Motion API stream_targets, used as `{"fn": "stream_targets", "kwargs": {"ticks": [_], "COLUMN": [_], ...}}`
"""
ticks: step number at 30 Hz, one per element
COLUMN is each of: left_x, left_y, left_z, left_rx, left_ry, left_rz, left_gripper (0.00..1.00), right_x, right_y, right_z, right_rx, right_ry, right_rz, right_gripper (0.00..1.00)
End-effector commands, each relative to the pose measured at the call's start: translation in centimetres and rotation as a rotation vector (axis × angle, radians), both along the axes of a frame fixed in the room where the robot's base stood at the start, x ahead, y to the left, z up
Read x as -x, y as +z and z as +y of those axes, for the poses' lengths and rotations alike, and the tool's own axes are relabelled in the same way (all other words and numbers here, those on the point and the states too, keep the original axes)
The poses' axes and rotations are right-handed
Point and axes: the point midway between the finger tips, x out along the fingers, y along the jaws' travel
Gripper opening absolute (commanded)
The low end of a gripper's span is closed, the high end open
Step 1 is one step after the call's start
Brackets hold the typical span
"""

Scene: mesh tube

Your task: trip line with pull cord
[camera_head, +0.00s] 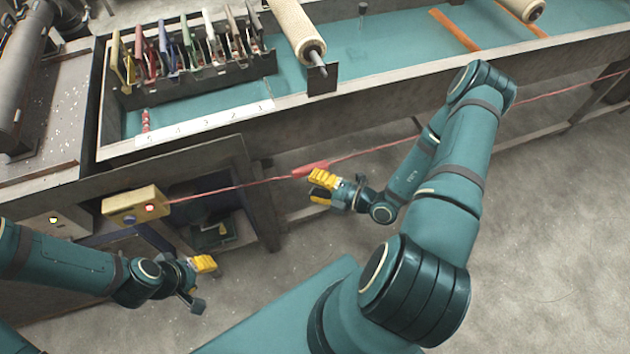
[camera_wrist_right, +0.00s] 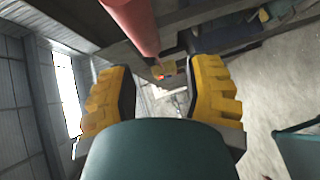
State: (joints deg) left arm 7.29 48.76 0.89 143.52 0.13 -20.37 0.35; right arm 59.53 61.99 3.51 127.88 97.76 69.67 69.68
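A red pull cord (camera_head: 232,188) runs taut from a yellow switch box (camera_head: 137,204) at the left, along the conveyor's front, to the upper right. A red sleeve or handle (camera_head: 310,169) sits on the cord. My right gripper (camera_head: 321,189) is open and empty just below it in the head view. In the right wrist view the red sleeve (camera_wrist_right: 133,22) lies beyond and above the parted yellow fingers (camera_wrist_right: 160,95), not between them. The yellow box (camera_wrist_right: 163,69) is small in the distance there. My left gripper (camera_head: 203,284) appears open and empty, below and right of the box.
The conveyor frame (camera_head: 350,97) stands behind the cord. A rack of coloured-handled tools (camera_head: 190,60) and a pale roller (camera_head: 297,28) are on it. Frame legs (camera_head: 262,195) stand beneath. Concrete floor (camera_head: 560,220) lies open at the right.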

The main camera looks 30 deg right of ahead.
Motion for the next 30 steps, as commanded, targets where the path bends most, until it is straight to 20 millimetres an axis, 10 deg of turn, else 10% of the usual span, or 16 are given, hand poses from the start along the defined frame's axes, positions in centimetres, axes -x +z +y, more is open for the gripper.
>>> {"fn": "stream_targets", "kwargs": {"ticks": [14,30], "left_x": [0.0,0.0], "left_y": [0.0,0.0], "left_z": [0.0,0.0], "left_rx": [0.0,0.0], "left_ry": [0.0,0.0], "left_rz": [0.0,0.0], "left_gripper": [0.47,0.47], "right_x": [0.8,8.9], "right_y": [0.2,1.5], "right_z": [-0.8,-5.8], "right_rx": [0.002,0.002], "right_ry": [-0.005,-0.004], "right_rz": [-0.002,-0.001], "right_gripper": [0.59,0.59]}}
